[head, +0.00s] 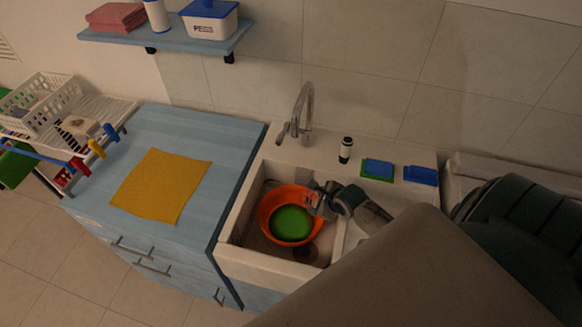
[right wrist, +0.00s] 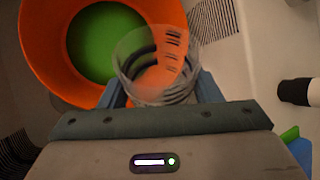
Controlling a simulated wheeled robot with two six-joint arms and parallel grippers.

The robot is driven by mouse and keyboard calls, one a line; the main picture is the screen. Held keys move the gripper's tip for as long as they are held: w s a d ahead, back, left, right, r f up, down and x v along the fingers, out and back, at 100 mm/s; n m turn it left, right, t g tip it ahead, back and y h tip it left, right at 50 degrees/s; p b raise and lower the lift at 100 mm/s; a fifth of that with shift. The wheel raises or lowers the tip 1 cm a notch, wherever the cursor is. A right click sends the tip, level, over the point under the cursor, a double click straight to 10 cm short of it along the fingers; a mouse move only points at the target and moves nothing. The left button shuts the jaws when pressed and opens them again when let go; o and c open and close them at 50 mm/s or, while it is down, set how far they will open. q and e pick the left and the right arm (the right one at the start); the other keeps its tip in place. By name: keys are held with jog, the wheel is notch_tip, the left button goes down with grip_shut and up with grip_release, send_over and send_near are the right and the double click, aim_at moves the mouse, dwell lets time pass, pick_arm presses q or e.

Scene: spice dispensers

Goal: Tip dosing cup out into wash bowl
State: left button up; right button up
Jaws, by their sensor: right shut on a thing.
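The wash bowl (head: 266,212) is orange with green inside and stands in the white sink. It also shows in the right wrist view (right wrist: 45,50), at the upper left. My right gripper (head: 318,197) is over the bowl's right rim in the head view. In the right wrist view it is shut on the dosing cup (right wrist: 158,62), a clear cup with dark markings on its side. The cup overlaps the bowl's right part in that view. I cannot tell whether the cup holds anything. My left gripper is not in view.
The sink (head: 233,232) has a chrome faucet (head: 305,110) behind it. A small dark bottle (head: 346,150), a blue-green sponge (head: 378,169) and a blue block (head: 421,176) stand on the back ledge. A yellow cloth (head: 160,185) lies on the blue counter at left, beside a white dish rack (head: 50,92).

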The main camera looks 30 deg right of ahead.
jog(key=shift+s+d+r, duration=0.15)
jog(key=shift+r, duration=0.2)
jog(key=shift+s+d+r+m+t+y, duration=0.25)
jog(key=shift+d+t+y, duration=0.1)
jog(key=shift+t+y, duration=0.1)
jog(key=shift+s+d+r+m+t+y, duration=0.15)
jog(key=shift+s+d+r+t+y, duration=0.1)
jog(key=shift+d+t+y, duration=0.15)
jog(key=shift+s+d+t+y+b, duration=0.15)
jog(key=shift+t+y+b, duration=0.1)
jog(key=shift+y+b, duration=0.15)
jog(key=shift+s+d+r+m+t+y+b, duration=0.2)
jog(key=shift+d+r+m+t+y+b, duration=0.15)
jog(key=shift+r+b, duration=0.35)
notch_tip(320, 180, up, 7)
jog(key=d+t+y+b, duration=0.1)
jog(key=t+y+b, duration=0.1)
jog(key=b, duration=0.5)
jog(key=shift+s+m, duration=0.45)
jog(key=shift+d, duration=0.15)
